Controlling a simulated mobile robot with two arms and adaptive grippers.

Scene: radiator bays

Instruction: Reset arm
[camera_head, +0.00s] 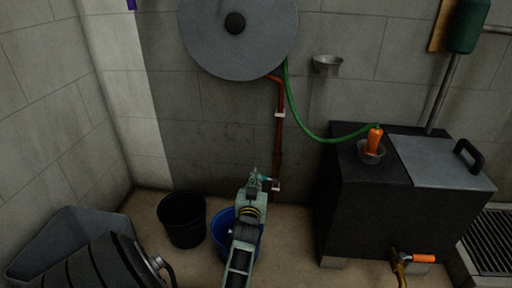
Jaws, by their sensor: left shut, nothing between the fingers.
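My left gripper (254,177) is in the lower middle of the head view, at the end of my pale green and dark arm, which rises from the bottom edge. Its fingers are shut with nothing between them. It is in front of the lower end of a rust-brown pipe (279,150) on the wall; I cannot tell whether they touch. My arm crosses in front of a blue bucket (220,226) and hides part of it. My right gripper is not in view.
A black bucket (181,219) stands left of the blue one. A dark ribbed object (85,268) fills the lower left. A black box unit (365,205) stands right, with an orange nozzle (375,140) and green hose (305,125). A round grey disc (260,50) hangs above.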

